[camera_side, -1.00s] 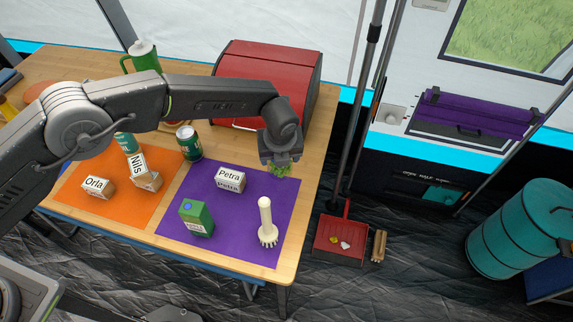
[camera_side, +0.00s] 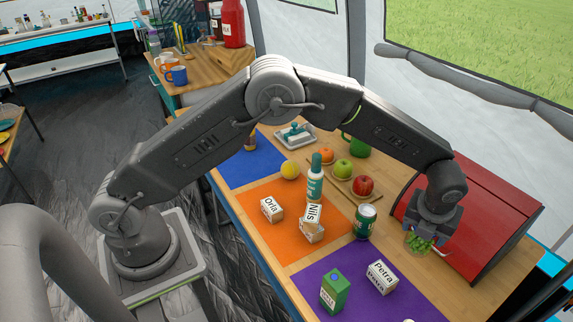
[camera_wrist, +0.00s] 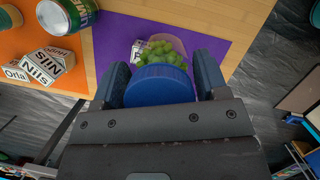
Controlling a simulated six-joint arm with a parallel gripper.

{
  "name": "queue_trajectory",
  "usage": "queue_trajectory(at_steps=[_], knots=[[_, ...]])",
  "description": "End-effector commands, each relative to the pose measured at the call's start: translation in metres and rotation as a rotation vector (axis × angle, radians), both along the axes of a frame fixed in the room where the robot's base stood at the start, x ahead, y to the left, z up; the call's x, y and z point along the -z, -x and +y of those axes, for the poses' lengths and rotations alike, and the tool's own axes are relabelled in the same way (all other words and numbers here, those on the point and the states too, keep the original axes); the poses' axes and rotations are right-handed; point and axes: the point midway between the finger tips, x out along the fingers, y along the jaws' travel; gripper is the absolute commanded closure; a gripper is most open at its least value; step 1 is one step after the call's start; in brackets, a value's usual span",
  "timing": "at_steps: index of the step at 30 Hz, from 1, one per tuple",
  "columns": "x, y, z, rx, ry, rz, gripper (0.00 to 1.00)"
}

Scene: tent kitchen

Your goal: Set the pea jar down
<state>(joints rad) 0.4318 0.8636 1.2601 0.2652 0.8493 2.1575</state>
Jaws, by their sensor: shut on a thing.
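My gripper (camera_side: 432,228) is shut on the pea jar (camera_side: 418,242), a clear jar of green peas. In the wrist view the jar's blue lid (camera_wrist: 160,86) sits between my two fingers, with the peas (camera_wrist: 165,48) beyond it. In the side view the jar is in front of the red bread box, up and right of the Petra block (camera_side: 382,276) and the purple mat (camera_side: 318,283). I cannot tell whether its base touches anything. In the wrist view the jar partly hides the Petra block.
A green can (camera_side: 365,221) stands left of the jar. A green carton (camera_side: 334,291) is on the purple mat. The Nils block (camera_side: 312,222) and Orla block (camera_side: 271,209) are on the orange mat (camera_side: 290,240). The red bread box (camera_side: 478,222) stands close behind my gripper.

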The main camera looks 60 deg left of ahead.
Motion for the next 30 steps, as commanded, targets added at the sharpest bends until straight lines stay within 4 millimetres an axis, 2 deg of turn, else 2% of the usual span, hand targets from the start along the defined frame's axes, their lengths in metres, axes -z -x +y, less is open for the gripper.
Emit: queue_trajectory(at_steps=[4,11,14,17,22,26,30], knots=[[-0.03,-0.001,-0.001,0.0,0.004,-0.005,0.63],[-0.027,-0.018,0.045,-0.072,0.001,-0.001,0.63],[-0.027,-0.027,0.073,-0.114,0.001,-0.001,0.63],[-0.027,-0.036,0.109,-0.169,0.001,-0.001,0.63],[-0.027,-0.048,0.192,-0.29,0.001,0.001,0.63],[-0.027,-0.048,0.26,-0.392,0.002,0.0,0.63],[-0.027,-0.039,0.333,-0.5,0.002,0.0,0.63]])
